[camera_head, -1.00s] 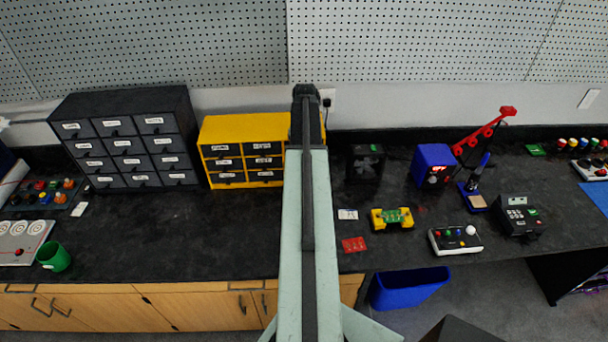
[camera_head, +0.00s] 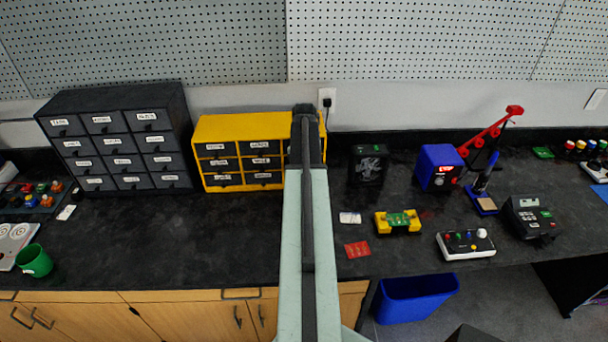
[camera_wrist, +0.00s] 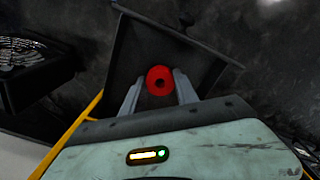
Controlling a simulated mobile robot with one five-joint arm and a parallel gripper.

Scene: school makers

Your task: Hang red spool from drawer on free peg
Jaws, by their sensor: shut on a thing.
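The red spool (camera_wrist: 160,80) shows in the wrist view with its round end and dark centre hole facing the camera. My gripper (camera_wrist: 159,84) is shut on it, one grey finger on each side. Behind and around the spool is an open dark drawer (camera_wrist: 143,43) with a round knob at its far wall. I cannot tell whether the spool is clear of the drawer floor. In the head view my arm hides the gripper, the spool and the open drawer. The grey pegboard (camera_head: 420,40) spans the back wall; no peg can be made out on it.
A yellow drawer cabinet (camera_head: 240,128) stands left of my arm, partly hidden by it. A larger black drawer cabinet (camera_head: 115,135) stands farther left. Right of my arm are a black fan (camera_head: 368,165), a blue box (camera_head: 438,167) and a yellow-green holder (camera_head: 398,221). The bench's left-centre is clear.

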